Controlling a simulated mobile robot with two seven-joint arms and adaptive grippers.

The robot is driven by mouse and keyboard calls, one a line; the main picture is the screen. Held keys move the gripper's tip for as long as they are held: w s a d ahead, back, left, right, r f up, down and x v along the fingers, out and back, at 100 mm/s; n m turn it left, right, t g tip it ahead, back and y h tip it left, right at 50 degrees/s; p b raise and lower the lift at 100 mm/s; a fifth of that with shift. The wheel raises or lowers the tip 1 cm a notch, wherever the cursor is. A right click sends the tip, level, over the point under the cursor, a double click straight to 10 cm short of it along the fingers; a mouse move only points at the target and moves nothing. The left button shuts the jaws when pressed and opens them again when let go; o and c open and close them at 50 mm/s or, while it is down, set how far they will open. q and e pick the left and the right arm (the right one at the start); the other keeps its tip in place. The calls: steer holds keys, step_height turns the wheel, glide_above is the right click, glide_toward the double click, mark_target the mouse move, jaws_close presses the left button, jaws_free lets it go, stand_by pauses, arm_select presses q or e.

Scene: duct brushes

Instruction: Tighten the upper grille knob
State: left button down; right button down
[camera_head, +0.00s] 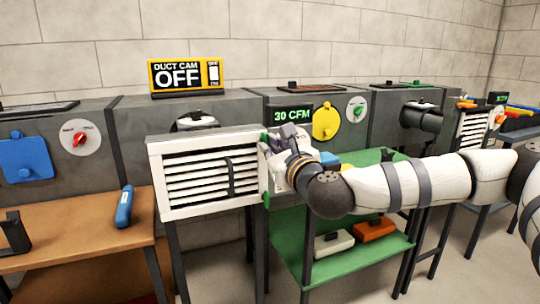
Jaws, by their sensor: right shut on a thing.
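The white louvred grille (154,190) stands upright on the front of the grey duct, left of centre. A dark vertical handle (231,176) is on its slats. My right gripper (272,148) is at the upper right edge of the grille and is shut on the upper grille knob (264,142). Only a small green part of that knob shows; the fingers hide the rest. A second green part, the lower knob (266,200), shows lower on the same edge. Whether the grille's right edge sits flush is hidden. My left gripper is out of view.
A yellow sign (187,75) reads DUCT CAM OFF, and a display (293,115) reads 30 CFM. A wooden table (75,235) with a blue tool (124,207) stands left. A green shelf (285,238) with a white box (333,243) and orange box (374,229) lies below my arm.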

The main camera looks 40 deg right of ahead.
steer(key=shift+a+m+b, duration=0.1)
steer(key=shift+m+b, duration=0.55)
steer(key=shift+m, duration=0.35)
steer(key=shift+r, duration=0.1)
steer(key=c, duration=1.7)
jaws_free()
steer(key=v, duration=0.7)
steer(key=shift+s, duration=0.25)
